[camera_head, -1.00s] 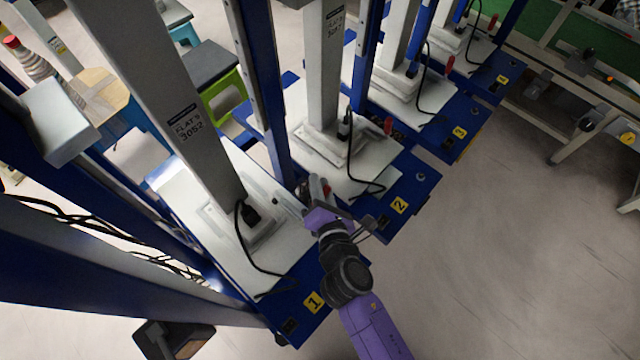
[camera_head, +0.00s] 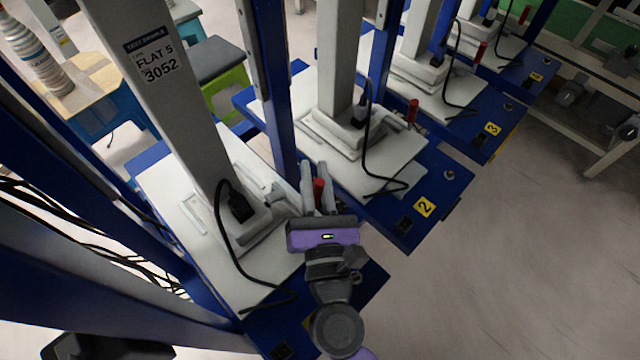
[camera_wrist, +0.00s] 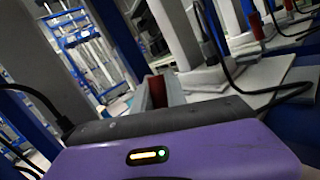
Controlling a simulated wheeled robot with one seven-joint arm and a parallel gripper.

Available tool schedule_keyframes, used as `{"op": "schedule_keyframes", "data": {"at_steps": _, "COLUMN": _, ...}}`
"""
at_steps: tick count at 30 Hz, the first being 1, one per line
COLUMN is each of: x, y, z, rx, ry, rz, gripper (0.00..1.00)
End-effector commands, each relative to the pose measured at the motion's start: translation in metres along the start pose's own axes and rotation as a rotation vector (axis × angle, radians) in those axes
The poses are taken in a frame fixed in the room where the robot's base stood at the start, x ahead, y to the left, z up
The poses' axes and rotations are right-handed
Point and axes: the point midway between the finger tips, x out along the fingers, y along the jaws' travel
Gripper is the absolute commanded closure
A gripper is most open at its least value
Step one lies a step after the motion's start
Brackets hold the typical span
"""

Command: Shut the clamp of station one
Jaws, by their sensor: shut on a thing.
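Station one is the nearest station, with a white plate (camera_head: 190,230) on a blue base and a tall grey column (camera_head: 165,95) marked FLAT 5 3052. Its clamp has a red handle (camera_head: 319,190) at the right side of the plate, standing roughly upright. My gripper (camera_head: 318,182) is at this handle, with one pale finger on each side, shut on it. The handle also shows in the wrist view (camera_wrist: 157,91) between the fingers, just beyond the purple gripper body. The gripper body hides the lower part of the clamp.
Station two's white plate (camera_head: 345,150) and red handle (camera_head: 413,112) stand close behind and to the right. Stations further back repeat the layout. A black cable (camera_head: 226,240) loops over station one's plate. Blue posts (camera_head: 270,90) stand near my gripper. Open floor (camera_head: 530,260) lies to the right.

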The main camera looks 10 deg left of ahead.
Motion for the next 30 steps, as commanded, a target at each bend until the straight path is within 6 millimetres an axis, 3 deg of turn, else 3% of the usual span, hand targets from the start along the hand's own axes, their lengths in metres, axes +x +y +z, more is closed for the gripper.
{"op": "schedule_keyframes", "data": {"at_steps": 23, "x": -0.0052, "y": 0.0063, "z": 0.0010, "rx": -0.093, "ry": -0.061, "rz": 0.029, "gripper": 1.00}}
{"op": "schedule_keyframes", "data": {"at_steps": 24, "x": -0.0052, "y": 0.0063, "z": 0.0010, "rx": -0.093, "ry": -0.060, "rz": 0.029, "gripper": 0.81}}
{"op": "schedule_keyframes", "data": {"at_steps": 27, "x": -0.0050, "y": 0.0065, "z": 0.0012, "rx": -0.092, "ry": -0.061, "rz": 0.029, "gripper": 0.61}}
{"op": "schedule_keyframes", "data": {"at_steps": 30, "x": -0.0048, "y": 0.0067, "z": 0.0016, "rx": -0.092, "ry": -0.062, "rz": 0.030, "gripper": 0.61}}
